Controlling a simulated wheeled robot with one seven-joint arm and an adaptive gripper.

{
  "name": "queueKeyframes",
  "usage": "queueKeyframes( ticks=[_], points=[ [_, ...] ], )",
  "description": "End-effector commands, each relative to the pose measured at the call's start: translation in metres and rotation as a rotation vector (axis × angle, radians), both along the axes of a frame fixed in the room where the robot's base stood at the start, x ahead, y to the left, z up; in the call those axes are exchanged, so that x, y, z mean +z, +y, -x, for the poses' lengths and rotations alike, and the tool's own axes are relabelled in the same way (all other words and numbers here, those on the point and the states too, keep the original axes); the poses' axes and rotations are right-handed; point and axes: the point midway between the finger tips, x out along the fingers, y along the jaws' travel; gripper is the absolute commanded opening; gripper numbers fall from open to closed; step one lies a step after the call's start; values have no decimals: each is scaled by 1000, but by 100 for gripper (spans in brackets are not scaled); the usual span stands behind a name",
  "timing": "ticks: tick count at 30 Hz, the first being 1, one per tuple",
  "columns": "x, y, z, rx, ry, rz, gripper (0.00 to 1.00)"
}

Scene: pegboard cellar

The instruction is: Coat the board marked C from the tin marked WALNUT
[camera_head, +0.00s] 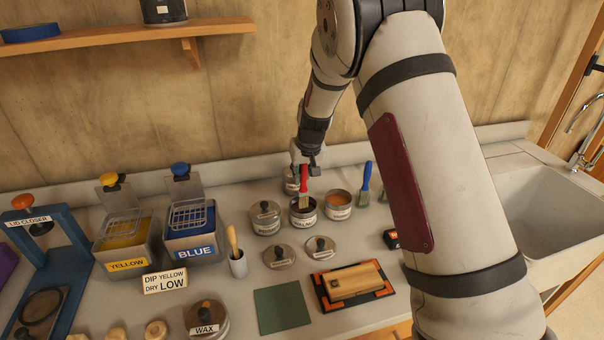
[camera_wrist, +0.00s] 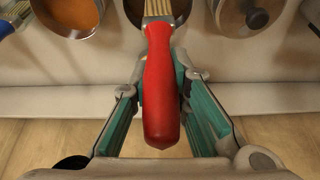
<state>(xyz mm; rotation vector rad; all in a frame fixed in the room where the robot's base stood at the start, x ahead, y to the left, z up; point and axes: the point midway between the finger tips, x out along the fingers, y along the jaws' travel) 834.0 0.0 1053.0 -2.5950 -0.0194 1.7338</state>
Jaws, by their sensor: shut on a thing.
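My gripper (camera_head: 304,172) is shut on the red handle of a brush (camera_head: 304,182), which points down. In the wrist view the red handle (camera_wrist: 160,95) lies between the fingers, and its pale bristles reach into the middle open tin (camera_wrist: 132,10). In the head view this tin (camera_head: 303,216) has a label that looks like WALNUT. How deep the bristles reach is hidden. A wooden board (camera_head: 352,280) lies flat on an orange and black holder (camera_head: 324,302) at the front; its end mark is too small to read.
A lidded tin (camera_head: 265,217) stands left of the open tin, and an open orange-brown tin (camera_head: 338,205) stands right. Two loose lids (camera_head: 279,256) (camera_head: 320,247) lie in front. A blue-handled brush (camera_head: 366,178) stands behind. A green mat (camera_head: 282,309) is beside the board; a sink (camera_head: 545,215) is far right.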

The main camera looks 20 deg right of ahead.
Motion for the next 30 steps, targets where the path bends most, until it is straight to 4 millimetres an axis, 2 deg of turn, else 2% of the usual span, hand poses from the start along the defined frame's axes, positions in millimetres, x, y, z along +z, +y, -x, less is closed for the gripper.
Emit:
queueKeyframes(
  ticks=[30],
  points=[
    [-9, 0, 0, 0, 0, 0, 0]
  ],
)
